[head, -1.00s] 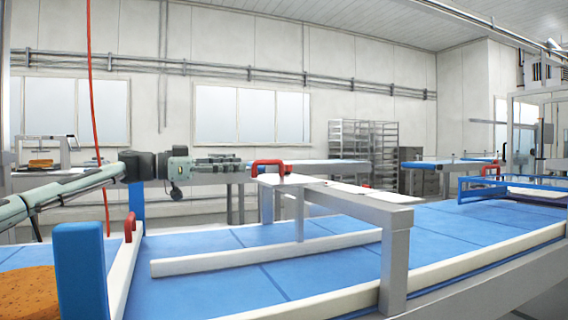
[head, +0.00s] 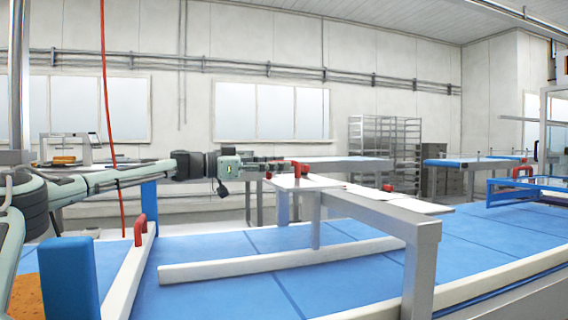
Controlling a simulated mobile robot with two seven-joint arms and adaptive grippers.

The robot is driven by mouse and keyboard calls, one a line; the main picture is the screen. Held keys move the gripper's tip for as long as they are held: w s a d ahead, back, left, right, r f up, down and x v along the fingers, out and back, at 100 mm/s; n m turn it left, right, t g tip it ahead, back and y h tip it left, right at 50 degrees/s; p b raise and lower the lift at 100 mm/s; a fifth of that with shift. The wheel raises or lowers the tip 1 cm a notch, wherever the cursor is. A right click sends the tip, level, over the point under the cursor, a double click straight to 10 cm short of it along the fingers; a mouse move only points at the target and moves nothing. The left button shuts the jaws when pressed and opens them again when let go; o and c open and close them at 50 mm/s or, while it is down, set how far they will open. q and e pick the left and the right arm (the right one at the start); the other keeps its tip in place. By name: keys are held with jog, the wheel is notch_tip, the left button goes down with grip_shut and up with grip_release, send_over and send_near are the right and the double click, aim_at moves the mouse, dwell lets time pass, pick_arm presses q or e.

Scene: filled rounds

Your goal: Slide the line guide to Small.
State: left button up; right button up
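The line guide is a white rail (head: 240,270) low over the blue belt (head: 350,290). A grey post (head: 316,222) joins it to a pale plate (head: 318,182) on the crossbeam. A red handle (head: 300,173) stands on the plate. Several pale plates, one of them here (head: 425,204), lie along the beam to the right; no lettering is readable, so I cannot tell which is Small. My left gripper (head: 280,167) reaches in from the left at the handle and partly covers it. I cannot tell whether its fingers are around the handle or closed. My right gripper is out of view.
A white side rail (head: 133,270) with another red handle (head: 140,230) and a blue block (head: 69,278) are at near left. A grey beam support (head: 420,270) stands at near right. A blue frame (head: 525,190) is farther right. A red hose (head: 106,100) hangs at left.

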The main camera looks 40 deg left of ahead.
pick_arm(q)
jog(key=shift+x, duration=1.05)
grip_shut()
